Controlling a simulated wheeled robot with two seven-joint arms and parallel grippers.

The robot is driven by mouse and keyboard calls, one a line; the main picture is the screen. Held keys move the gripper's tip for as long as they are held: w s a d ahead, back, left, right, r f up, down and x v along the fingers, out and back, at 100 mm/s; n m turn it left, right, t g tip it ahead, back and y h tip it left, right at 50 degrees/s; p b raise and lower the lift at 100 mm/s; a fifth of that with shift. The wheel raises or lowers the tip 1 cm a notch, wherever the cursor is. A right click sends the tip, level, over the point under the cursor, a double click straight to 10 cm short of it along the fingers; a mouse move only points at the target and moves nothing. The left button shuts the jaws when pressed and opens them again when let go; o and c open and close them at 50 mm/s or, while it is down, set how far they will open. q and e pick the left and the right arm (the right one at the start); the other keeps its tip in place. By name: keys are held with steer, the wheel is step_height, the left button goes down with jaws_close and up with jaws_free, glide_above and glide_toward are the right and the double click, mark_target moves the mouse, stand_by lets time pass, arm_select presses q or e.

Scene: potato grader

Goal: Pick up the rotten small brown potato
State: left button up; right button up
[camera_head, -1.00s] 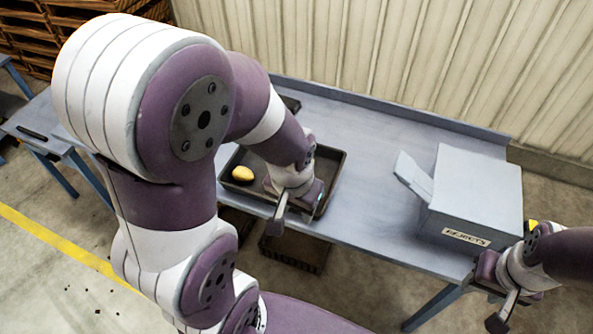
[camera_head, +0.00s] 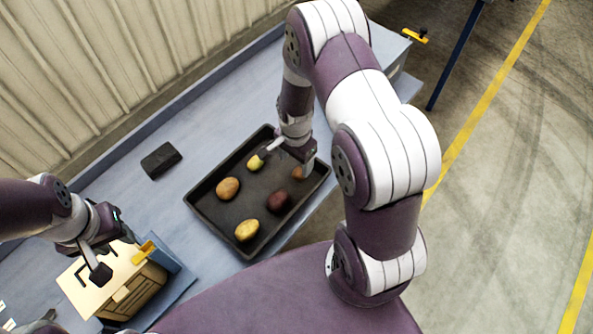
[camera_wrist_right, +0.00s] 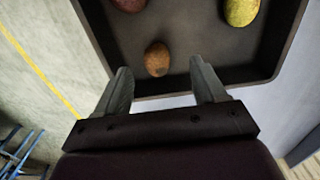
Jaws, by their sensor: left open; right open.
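The small brown potato (camera_wrist_right: 157,59) has dark speckles. In the right wrist view it lies in the dark tray (camera_wrist_right: 255,75) near the tray's near wall, just beyond and between the fingertips. In the head view it shows partly (camera_head: 298,174), the rest hidden by my right gripper (camera_head: 291,156). My right gripper (camera_wrist_right: 161,67) is open and empty, its fingers pointing at the potato without visibly holding it. My left gripper (camera_head: 102,262) is open and empty, at the far left over a wooden box.
The tray also holds a tan potato (camera_head: 228,188), a yellow one (camera_head: 247,230), a dark red one (camera_head: 277,200) and a yellow-green one (camera_head: 255,162). A black block (camera_head: 161,160) lies on the blue-grey table (camera_head: 225,120). The wooden box (camera_head: 130,295) stands at lower left.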

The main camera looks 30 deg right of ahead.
mark_target(299, 172)
steer(key=f, duration=0.1)
steer(key=f+p, duration=0.1)
steer(key=f, duration=0.1)
steer(key=d+f, duration=0.1)
steer(key=f, duration=0.1)
steer(key=shift+s+f+p, duration=0.25)
steer(key=shift+s+p, duration=0.05)
steer(key=shift+a+f, duration=0.25)
steer(key=shift+f, duration=0.05)
steer(key=shift+d, duration=0.15)
steer(key=c, duration=1.1)
arm_select(q)
steer(key=shift+d+r, duration=0.35)
steer(key=shift+r, duration=0.55)
arm_select(e)
steer(key=shift+r, duration=0.1)
